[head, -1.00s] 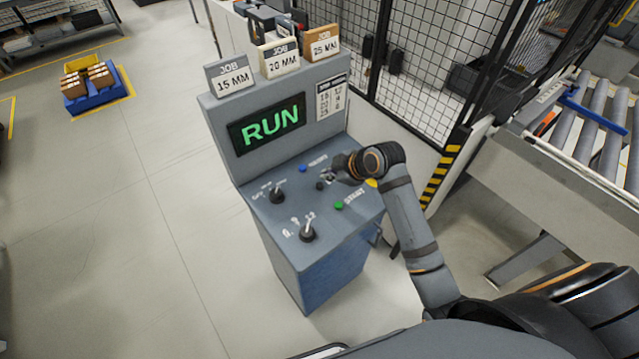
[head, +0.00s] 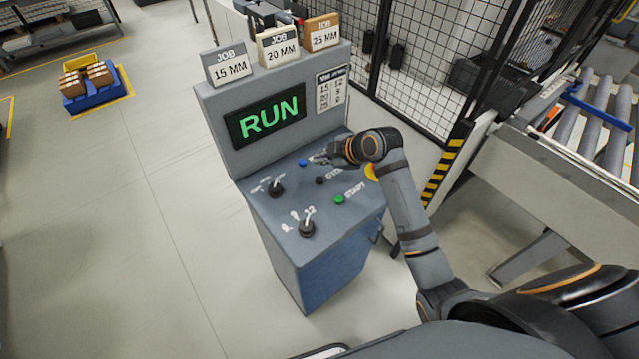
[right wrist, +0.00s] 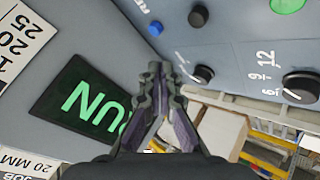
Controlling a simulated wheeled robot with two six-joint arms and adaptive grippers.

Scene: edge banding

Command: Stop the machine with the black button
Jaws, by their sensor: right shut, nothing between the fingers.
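The grey control console (head: 325,260) stands in front of me, its screen (head: 265,122) showing RUN in green. The black button (head: 320,180) sits on the sloped panel between the blue button (head: 302,162) and the green START button (head: 339,199). My right gripper (head: 318,157) is shut and empty, over the panel's upper part near the blue button, apart from the black one. In the right wrist view the shut fingertips (right wrist: 160,68) show below the black button (right wrist: 199,16) and blue button (right wrist: 155,28). My left gripper is out of view.
Two black selector switches (head: 276,188) (head: 307,228) are on the panel's left and front. A yellow part (head: 371,172) is at its right edge. Job cards (head: 279,46) stand on top. A mesh fence (head: 420,95) and roller conveyor (head: 590,130) are to the right.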

